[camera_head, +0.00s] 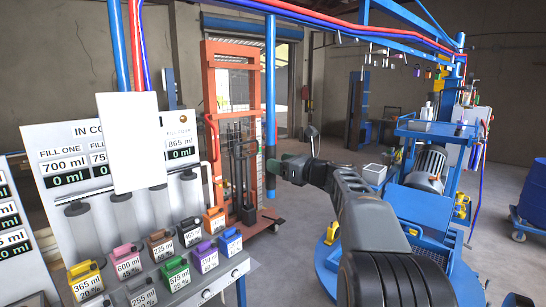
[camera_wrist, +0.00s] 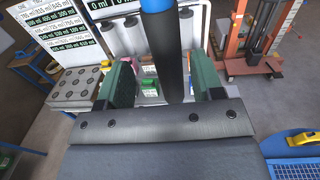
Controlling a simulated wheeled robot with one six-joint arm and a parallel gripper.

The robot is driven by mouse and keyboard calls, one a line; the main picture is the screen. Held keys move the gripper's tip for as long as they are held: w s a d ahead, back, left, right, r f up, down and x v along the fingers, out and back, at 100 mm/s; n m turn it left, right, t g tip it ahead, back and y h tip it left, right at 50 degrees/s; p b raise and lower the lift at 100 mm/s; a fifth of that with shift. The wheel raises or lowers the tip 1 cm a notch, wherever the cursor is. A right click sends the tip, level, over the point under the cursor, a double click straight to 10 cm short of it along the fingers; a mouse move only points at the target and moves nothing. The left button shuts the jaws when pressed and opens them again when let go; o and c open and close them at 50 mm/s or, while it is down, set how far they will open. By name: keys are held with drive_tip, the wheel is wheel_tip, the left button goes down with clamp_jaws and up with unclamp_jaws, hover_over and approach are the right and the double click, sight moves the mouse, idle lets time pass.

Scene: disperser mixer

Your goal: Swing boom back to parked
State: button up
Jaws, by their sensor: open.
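A blue boom beam (camera_head: 400,38) with red and blue hoses runs overhead at the upper right in the head view. A blue vertical pole (camera_head: 270,85) with a dark lower section hangs left of my gripper; its top link to the beam is not clear. My gripper (camera_head: 288,168) is beside the dark section. In the wrist view my gripper (camera_wrist: 163,82) is open, with one green finger on each side of the pole (camera_wrist: 167,40). I cannot tell whether either finger touches it.
A dosing panel (camera_head: 75,140) and bench with several coloured canisters (camera_head: 175,272) stand at the left. An orange lift frame (camera_head: 208,100) stands behind the pole. A blue machine (camera_head: 437,130) stands at the right, a blue drum (camera_head: 533,190) beyond. Some floor is clear between them.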

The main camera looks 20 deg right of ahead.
drive_tip(key=shift+p+x, duration=0.4)
drive_tip(key=shift+x, duration=1.4)
drive_tip(key=shift+d, duration=0.2)
drive_tip(key=c, duration=0.7)
clamp_jaws()
